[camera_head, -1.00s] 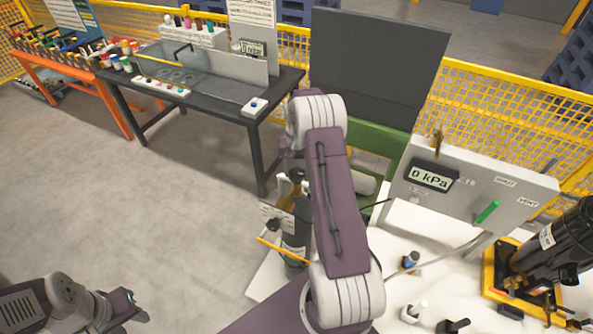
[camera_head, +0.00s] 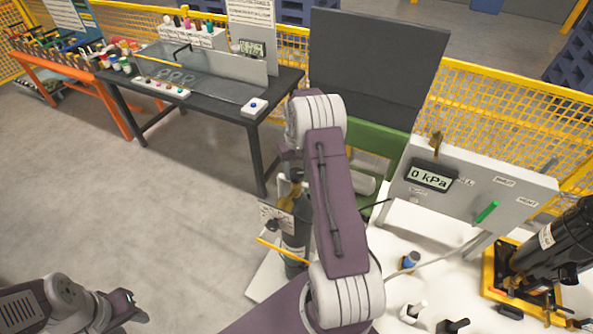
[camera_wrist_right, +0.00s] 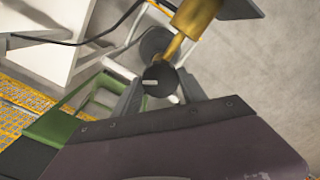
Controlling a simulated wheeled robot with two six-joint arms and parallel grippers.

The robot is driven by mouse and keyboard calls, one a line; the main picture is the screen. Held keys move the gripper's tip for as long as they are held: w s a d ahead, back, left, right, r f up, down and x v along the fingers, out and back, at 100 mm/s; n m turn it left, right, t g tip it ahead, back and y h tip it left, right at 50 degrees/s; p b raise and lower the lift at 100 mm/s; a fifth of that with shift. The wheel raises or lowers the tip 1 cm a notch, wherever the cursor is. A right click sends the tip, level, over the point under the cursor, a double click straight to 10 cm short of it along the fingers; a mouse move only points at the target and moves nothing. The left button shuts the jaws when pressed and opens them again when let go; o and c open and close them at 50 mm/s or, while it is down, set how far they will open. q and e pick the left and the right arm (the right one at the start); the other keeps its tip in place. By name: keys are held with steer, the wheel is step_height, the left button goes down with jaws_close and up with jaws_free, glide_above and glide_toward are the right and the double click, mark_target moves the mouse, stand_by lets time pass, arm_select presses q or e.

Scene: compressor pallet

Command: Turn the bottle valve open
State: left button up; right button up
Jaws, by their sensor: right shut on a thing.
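The gas bottle (camera_head: 294,246) stands upright, dark with a brass top, left of my right forearm in the head view. A pale plate with a dial (camera_head: 277,218) is beside its neck. In the right wrist view the black round valve knob (camera_wrist_right: 158,80) with a white mark sits by a brass fitting (camera_wrist_right: 192,20). My right gripper (camera_wrist_right: 160,90) is shut on this knob, one finger each side. In the head view my arm hides much of that gripper. My left gripper (camera_head: 134,308) is at the lower left, away from the bottle; its jaw opening is unclear.
A white table (camera_head: 395,240) carries small bottles. A grey panel (camera_head: 470,190) reads 0 kPa and has a green handle. A black compressor-like unit (camera_head: 560,245) stands at the right. A dark workbench (camera_head: 220,103) is behind, with clear floor in front.

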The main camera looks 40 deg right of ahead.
mark_target(296, 173)
steer(key=shift+w+d+r, duration=0.1)
steer(key=shift+w+r, duration=0.1)
steer(key=shift+w, duration=0.05)
steer(key=o, duration=1.3)
steer(key=shift+o, duration=0.3)
steer(key=shift+f, duration=0.15)
steer(key=shift+s, duration=0.1)
steer(key=shift+r+b, duration=0.3)
steer(key=shift+r, duration=0.1)
step_height(296, 173, up, 8)
steer(key=b, duration=0.1)
steer(key=shift+r+b, duration=0.15)
steer(key=shift+b, duration=0.2)
